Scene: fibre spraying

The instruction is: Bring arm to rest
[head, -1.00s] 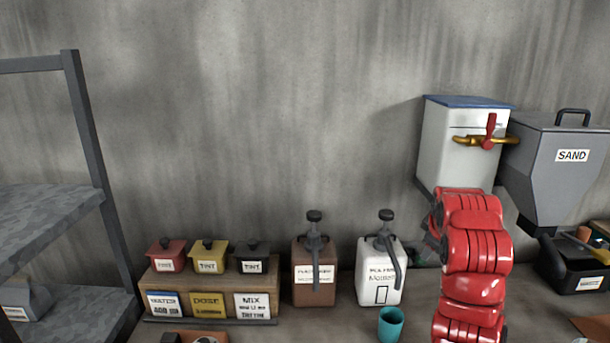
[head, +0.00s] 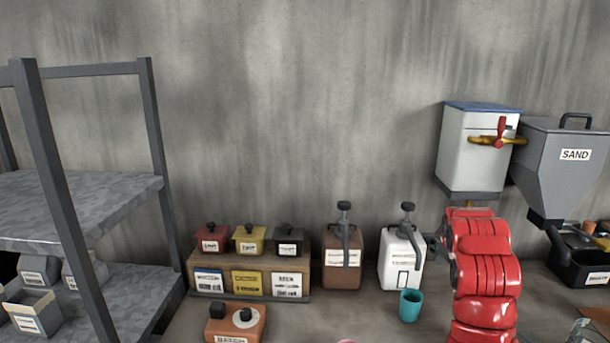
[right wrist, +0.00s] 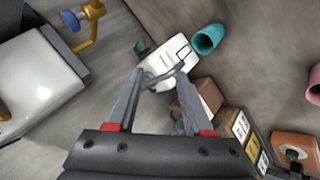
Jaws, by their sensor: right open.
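My right arm (head: 484,262), red, rises from the bottom right in the head view, in front of the bench and below the white tank (head: 473,150). Its gripper is mostly hidden there. In the right wrist view my right gripper (right wrist: 163,82) has its two grey fingers apart. The white pump bottle (right wrist: 167,65) shows beyond the fingertips; I cannot tell whether they touch it. In the head view this bottle (head: 401,262) stands upright just left of my arm. My left gripper is in neither view.
A teal cup (head: 411,305) stands before the white bottle. A brown pump bottle (head: 343,262) and a wooden tint rack (head: 302,258) stand left of it. A grey sand hopper (head: 567,170) is at the right. A metal shelf (head: 120,195) with boxes stands far left.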

